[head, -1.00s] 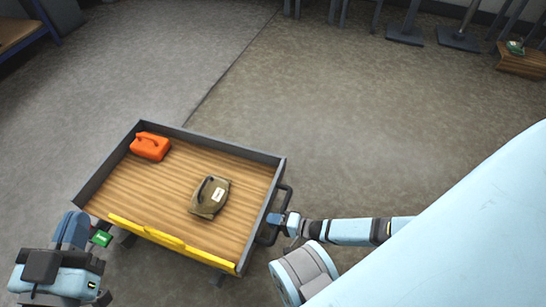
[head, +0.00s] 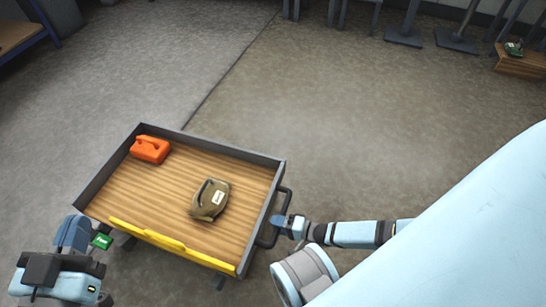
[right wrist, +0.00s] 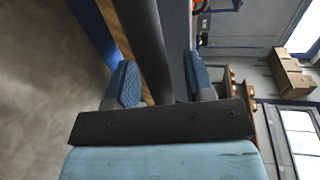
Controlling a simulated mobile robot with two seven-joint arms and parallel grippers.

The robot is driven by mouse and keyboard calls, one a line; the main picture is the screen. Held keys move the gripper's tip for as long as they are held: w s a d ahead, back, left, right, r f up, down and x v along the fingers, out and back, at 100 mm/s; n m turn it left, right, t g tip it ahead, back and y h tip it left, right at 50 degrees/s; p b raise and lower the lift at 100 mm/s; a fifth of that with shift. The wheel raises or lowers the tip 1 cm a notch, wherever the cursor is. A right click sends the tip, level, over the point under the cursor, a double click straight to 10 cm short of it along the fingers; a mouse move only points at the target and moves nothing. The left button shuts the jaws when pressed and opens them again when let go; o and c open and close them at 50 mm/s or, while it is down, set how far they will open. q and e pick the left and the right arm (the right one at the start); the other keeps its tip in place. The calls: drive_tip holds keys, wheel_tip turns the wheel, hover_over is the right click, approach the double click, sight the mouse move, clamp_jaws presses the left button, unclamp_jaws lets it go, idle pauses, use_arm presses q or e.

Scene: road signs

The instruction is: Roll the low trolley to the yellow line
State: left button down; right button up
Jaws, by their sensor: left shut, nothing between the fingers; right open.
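The low trolley (head: 115,192) has a wooden deck, grey raised sides and a yellow strip along its near edge. A dark bar handle (head: 285,205) sticks out from its right side. My right gripper (head: 277,220) is at this handle. In the right wrist view the dark handle bar (right wrist: 145,40) runs between the two spread blue fingers of this gripper (right wrist: 160,82), which are not closed on it. My left gripper (head: 72,232) is shut and empty beside the trolley's near left corner. I see no yellow line on the floor.
An orange can (head: 150,149) and a brown can-like item with a white label (head: 210,199) lie on the deck. The floor beyond the trolley is clear, with a dark seam (head: 230,72).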

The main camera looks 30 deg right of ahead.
use_arm(q)
drive_tip(key=s+n+p, duration=0.1)
drive_tip(key=s+d+f+n+g+p, duration=0.1)
drive_tip(key=p, duration=0.1)
drive_tip(key=shift+d+f+n+y, duration=0.15)
drive_tip(key=shift+n+y, duration=0.25)
use_arm(e)
drive_tip(key=v, duration=1.1)
drive_tip(key=shift+s+d, duration=0.2)
drive_tip(key=shift+s, duration=0.05)
use_arm(q)
drive_tip(key=shift+r, duration=0.3)
drive_tip(key=shift+s, duration=0.1)
